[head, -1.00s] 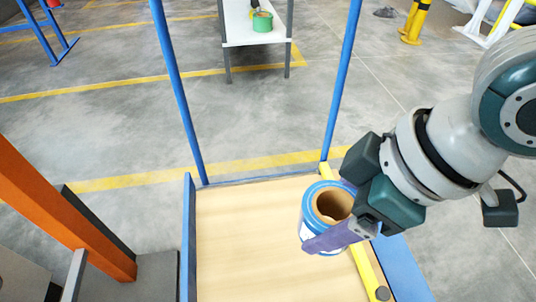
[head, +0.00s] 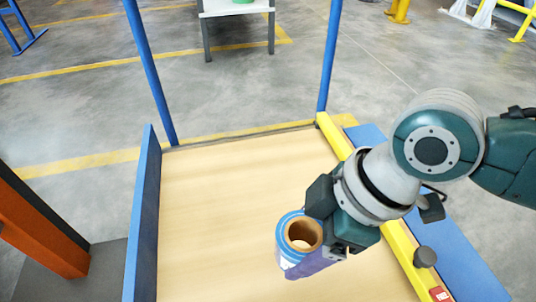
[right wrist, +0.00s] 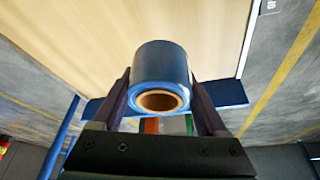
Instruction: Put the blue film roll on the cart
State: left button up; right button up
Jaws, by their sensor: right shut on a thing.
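The blue film roll (head: 290,258) has a brown cardboard core and is held upright in my right gripper (head: 312,262). The right wrist view also shows the roll (right wrist: 160,68) between the two dark fingers of the gripper (right wrist: 160,95). The cart (head: 225,185) has a light wooden deck, blue side rails and blue posts. The roll is over the deck; I cannot tell whether its base touches it. The cart deck also shows in the right wrist view (right wrist: 90,25). My left gripper is not in view.
A yellow bar (head: 402,245) with a dark knob runs along the cart's right side. An orange post (head: 45,232) stands at the left. A white table (head: 235,7) stands beyond the cart. Most of the deck is bare.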

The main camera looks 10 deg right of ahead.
aim_at(284, 283)
pick_arm(q)
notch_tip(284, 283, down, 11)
jog(key=b, duration=0.9)
pick_arm(e)
notch_tip(284, 283, down, 14)
jog(key=shift+f, duration=0.25)
jog(key=o, duration=1.4)
jog(key=p+v, duration=0.9)
jog(key=v, duration=0.3)
jog(key=s+a+r+m, duration=0.3)
jog(key=s+a+r, duration=0.1)
jog(key=s+a, duration=0.1)
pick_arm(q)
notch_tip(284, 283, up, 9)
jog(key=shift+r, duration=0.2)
pick_arm(e)
jog(key=s+d+r+m+t+h, duration=0.2)
jog(key=s+d+r+m+h, duration=0.2)
jog(key=d+m, duration=0.5)
jog(key=shift+s+d+r, duration=0.45)
jog(key=shift+s+r, duration=0.2)
jog(key=shift+s, duration=0.2)
